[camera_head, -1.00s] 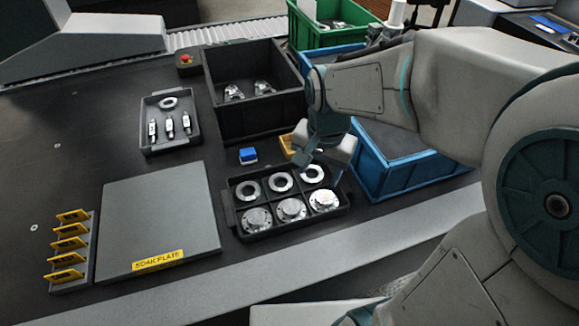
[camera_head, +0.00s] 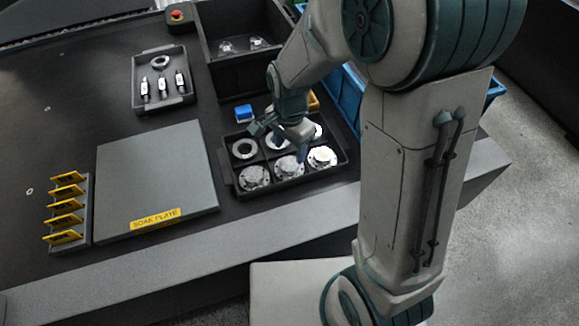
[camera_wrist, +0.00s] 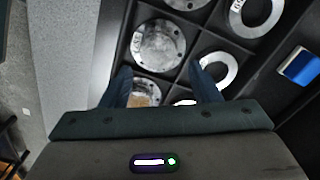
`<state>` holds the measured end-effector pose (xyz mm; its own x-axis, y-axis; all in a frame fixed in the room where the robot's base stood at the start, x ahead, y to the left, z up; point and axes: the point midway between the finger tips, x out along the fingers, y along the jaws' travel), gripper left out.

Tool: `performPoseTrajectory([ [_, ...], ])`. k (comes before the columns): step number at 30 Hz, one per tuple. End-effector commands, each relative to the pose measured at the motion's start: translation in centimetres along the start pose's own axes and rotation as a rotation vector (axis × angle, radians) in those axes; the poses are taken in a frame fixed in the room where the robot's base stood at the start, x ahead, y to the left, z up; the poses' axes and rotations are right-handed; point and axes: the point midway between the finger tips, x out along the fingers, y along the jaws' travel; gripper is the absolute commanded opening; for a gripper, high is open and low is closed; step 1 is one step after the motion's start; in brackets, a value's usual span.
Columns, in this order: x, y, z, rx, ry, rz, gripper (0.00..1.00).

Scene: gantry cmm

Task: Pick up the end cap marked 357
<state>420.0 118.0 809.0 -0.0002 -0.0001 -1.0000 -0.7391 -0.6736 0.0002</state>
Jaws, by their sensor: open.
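A black divided tray (camera_head: 229,184) holds silver flanged discs in its front row and open rings in its back row. The left disc (camera_head: 254,178), middle disc (camera_head: 288,169) and right disc (camera_head: 322,158) sit in separate compartments. In the wrist view, the middle disc (camera_wrist: 158,46) carries a small dark marking near its edge; I cannot read it for certain as 357. My gripper (camera_head: 287,149) is open and empty above the tray, over the middle compartments. In the wrist view its fingers (camera_wrist: 163,78) point toward the discs; the right disc (camera_wrist: 146,88) is partly hidden behind my gripper.
A blue block (camera_head: 244,113) sits behind the tray. A grey soak plate (camera_head: 155,175) and a rack of yellow tags (camera_head: 86,215) are at left. A smaller tray (camera_head: 185,101) with parts and a deep black bin (camera_head: 232,76) stand behind. Blue bin walls (camera_head: 344,97) rise at right.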

Motion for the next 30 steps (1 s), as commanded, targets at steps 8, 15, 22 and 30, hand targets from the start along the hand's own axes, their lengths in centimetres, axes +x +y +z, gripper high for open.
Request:
performPoseTrajectory([
  [8, 3.3, 0.2, 0.4, -0.002, -0.002, 0.005, 0.56],
  [15, 5.4, 0.2, 0.4, -0.002, -0.001, 0.001, 0.56],
  [22, 5.4, 0.2, 0.4, -0.002, 0.000, 0.000, 0.50],
  [30, 5.4, 0.1, 0.3, -0.001, 0.000, -0.001, 0.16],
])
